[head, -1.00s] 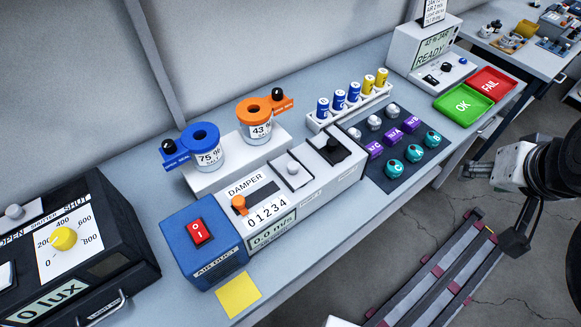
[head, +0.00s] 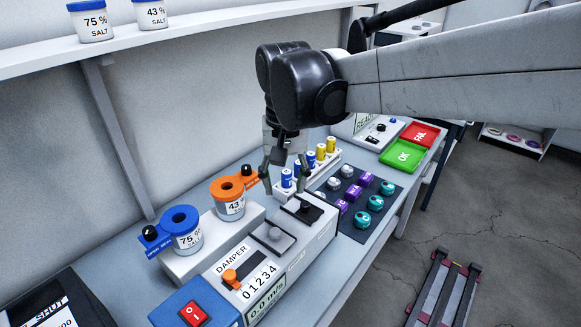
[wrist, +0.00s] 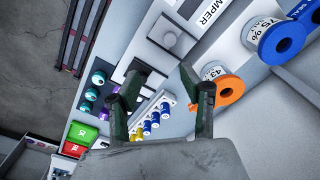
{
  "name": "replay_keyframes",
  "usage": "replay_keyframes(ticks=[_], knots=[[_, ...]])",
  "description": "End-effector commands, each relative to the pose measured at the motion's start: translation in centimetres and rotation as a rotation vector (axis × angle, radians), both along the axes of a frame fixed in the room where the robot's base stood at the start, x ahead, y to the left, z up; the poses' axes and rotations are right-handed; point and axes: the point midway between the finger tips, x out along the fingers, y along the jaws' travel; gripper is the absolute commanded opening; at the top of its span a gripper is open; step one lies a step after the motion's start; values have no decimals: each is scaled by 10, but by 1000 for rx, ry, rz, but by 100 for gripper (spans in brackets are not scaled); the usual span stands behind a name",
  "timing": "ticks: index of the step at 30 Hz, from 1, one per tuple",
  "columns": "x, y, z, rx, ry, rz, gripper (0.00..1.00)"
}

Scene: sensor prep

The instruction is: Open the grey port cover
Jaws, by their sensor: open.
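The grey port cover (head: 273,236) is a flat square plate with a grey knob, lying on top of the long white duct box (head: 318,237). It also shows in the wrist view (wrist: 170,40), in front of the fingertips and apart from them. My gripper (head: 284,188) is open and empty, above and behind the box near the black-knobbed cover (head: 304,210). In the wrist view my gripper's two fingers (wrist: 163,73) are spread, and the left one partly hides the black-knobbed cover.
An orange-topped 43% jar (head: 233,195) and a blue-topped 75% jar (head: 183,230) stand behind the box. A rack of blue and yellow cells (head: 325,165) is close to my gripper. A dark mat (head: 350,222) with knobs lies to the right. An orange slider (head: 231,278) is on the box.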

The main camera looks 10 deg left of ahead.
Motion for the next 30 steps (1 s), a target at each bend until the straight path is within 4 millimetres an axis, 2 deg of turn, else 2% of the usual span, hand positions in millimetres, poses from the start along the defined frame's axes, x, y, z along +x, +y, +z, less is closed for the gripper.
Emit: replay_keyframes(ticks=[1,4,11,24,30], knots=[[1,10,-3,-7,12,8,41],[1,19,-6,-15,25,13,41],[1,22,-21,-19,30,13,41],[1,22,-100,-18,30,13,41],[2,22,-128,-18,30,13,41]])
